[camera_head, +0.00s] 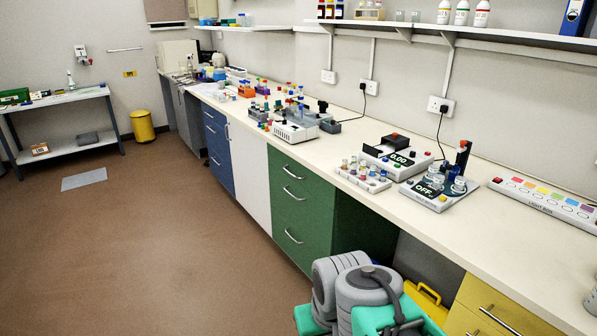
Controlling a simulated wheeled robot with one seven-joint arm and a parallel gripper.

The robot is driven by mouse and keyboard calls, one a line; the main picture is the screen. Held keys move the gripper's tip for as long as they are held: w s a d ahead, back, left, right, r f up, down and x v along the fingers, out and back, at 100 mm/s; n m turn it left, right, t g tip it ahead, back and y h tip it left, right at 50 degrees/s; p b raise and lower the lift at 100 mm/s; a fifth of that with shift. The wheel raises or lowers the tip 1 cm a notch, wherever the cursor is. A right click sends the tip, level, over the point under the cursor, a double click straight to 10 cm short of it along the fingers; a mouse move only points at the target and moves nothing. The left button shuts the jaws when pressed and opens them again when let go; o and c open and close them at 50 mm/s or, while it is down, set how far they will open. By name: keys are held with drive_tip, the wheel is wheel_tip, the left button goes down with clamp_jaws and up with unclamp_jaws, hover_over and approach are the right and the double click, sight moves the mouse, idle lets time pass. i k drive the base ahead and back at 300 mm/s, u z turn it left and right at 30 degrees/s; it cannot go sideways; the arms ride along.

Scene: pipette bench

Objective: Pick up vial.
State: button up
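Several small vials (363,171) stand upright in a low white rack (371,187) on the long bench, right of the picture's middle. They look pale or clear with greyish and bluish tops, too small to tell apart well. Their lower parts are hidden in the rack. I cannot tell which one is the task's vial. My gripper is not clearly in view. Only grey and green parts of my own body show at the bottom, in front of the bench and well apart from the vials.
A scale reading 0.00 (397,158) stands behind the rack. A device marked OFF (425,194) with round holders stands to its right.

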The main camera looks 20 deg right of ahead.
sight(363, 173)
drive_tip(key=u, duration=0.55)
drive_tip(key=i, duration=1.6)
drive_tip(key=z, duration=0.9)
drive_tip(key=i, duration=0.35)
drive_tip(key=z, duration=0.2)
